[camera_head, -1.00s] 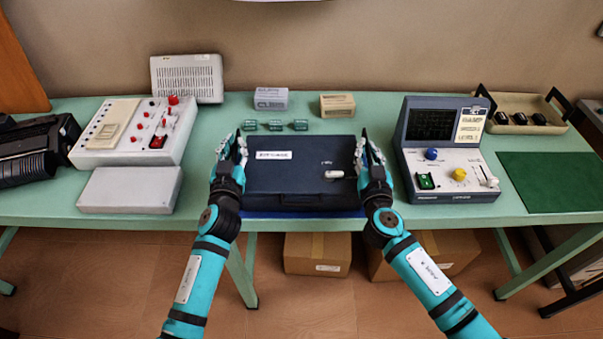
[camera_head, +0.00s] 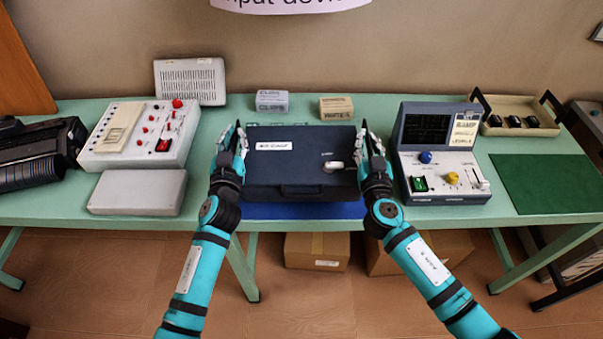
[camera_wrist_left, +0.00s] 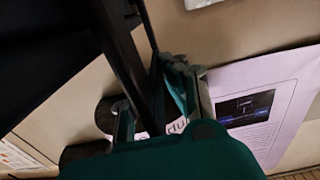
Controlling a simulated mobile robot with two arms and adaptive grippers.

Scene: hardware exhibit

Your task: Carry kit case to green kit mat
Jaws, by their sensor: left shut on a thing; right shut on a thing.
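The dark blue kit case (camera_head: 301,164) is centered in the head view, with a white label and a pale knob on its top. My left gripper (camera_head: 236,150) is shut on its left side and my right gripper (camera_head: 368,150) on its right side. The case looks raised above the table, with a blue mat (camera_head: 290,211) showing below its front edge. The green kit mat (camera_head: 547,184) lies bare at the far right. In the left wrist view the fingers are dark and their grip is hard to make out.
A console with a screen (camera_head: 447,187) stands between the case and the green mat. Behind the mat is a beige tray (camera_head: 518,103) with dark items. A white control box (camera_head: 140,140) and a grey box (camera_head: 137,192) stand left. Two small boxes (camera_head: 272,101) (camera_head: 337,107) stand behind.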

